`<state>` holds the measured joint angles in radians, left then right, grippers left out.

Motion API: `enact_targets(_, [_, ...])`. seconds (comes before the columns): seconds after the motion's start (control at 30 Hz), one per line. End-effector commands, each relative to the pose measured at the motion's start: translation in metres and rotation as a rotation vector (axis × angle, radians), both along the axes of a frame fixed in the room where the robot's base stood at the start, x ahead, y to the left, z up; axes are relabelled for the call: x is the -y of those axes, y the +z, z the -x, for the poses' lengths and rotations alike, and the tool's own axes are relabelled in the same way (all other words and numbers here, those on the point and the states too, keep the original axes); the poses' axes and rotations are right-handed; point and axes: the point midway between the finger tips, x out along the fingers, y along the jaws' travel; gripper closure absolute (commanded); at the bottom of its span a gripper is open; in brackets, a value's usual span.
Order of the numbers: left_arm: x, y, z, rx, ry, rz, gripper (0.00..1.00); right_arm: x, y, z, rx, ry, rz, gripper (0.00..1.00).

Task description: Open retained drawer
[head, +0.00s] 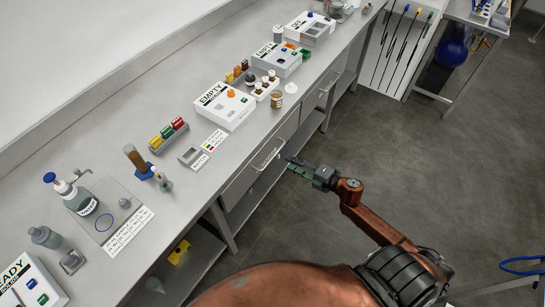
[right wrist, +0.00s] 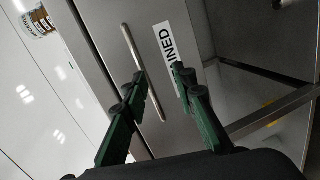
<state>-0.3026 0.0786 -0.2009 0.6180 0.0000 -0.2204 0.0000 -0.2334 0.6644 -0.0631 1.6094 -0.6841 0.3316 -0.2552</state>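The retained drawer (head: 238,188) is a grey front under the bench, and it looks flush. In the right wrist view the drawer front (right wrist: 95,28) has a white label (right wrist: 169,52) ending in "INED", partly covered by a finger. Its slim metal bar handle (right wrist: 134,50) also shows in the head view (head: 267,158). My right gripper (head: 289,160) is open at the handle. In the right wrist view the handle runs between the two green-and-black fingertips (right wrist: 158,80); I cannot tell whether they touch it. My left gripper is not in view.
A second drawer with a handle (head: 327,86) is farther along the bench. The benchtop (head: 182,205) holds white boxes (head: 225,105), bottles and racks. A lower shelf (head: 190,262) runs beneath.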

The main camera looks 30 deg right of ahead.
Motion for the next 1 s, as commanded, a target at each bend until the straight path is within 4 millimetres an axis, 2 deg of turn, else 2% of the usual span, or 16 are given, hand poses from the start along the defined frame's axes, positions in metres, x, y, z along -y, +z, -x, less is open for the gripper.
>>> enact_targets(0.03, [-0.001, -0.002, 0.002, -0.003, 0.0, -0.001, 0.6, -0.008, 0.011, -0.002, 0.025, 0.035, 0.028, 0.75])
enact_targets(0.1, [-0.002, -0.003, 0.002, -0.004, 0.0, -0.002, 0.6, -0.017, 0.022, -0.005, 0.047, 0.065, 0.05, 0.75])
enact_targets(0.17, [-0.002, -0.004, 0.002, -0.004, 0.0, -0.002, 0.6, -0.021, 0.026, -0.009, 0.055, 0.076, 0.058, 0.75])
enact_targets(0.6, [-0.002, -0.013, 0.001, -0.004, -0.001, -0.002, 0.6, -0.044, 0.012, -0.065, 0.054, 0.073, 0.056, 0.75])
enact_targets(0.77, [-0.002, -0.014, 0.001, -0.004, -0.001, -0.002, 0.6, -0.047, 0.011, -0.073, 0.053, 0.072, 0.055, 0.75])
enact_targets(1.0, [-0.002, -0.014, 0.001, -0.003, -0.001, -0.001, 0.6, -0.047, 0.011, -0.074, 0.053, 0.071, 0.055, 0.75])
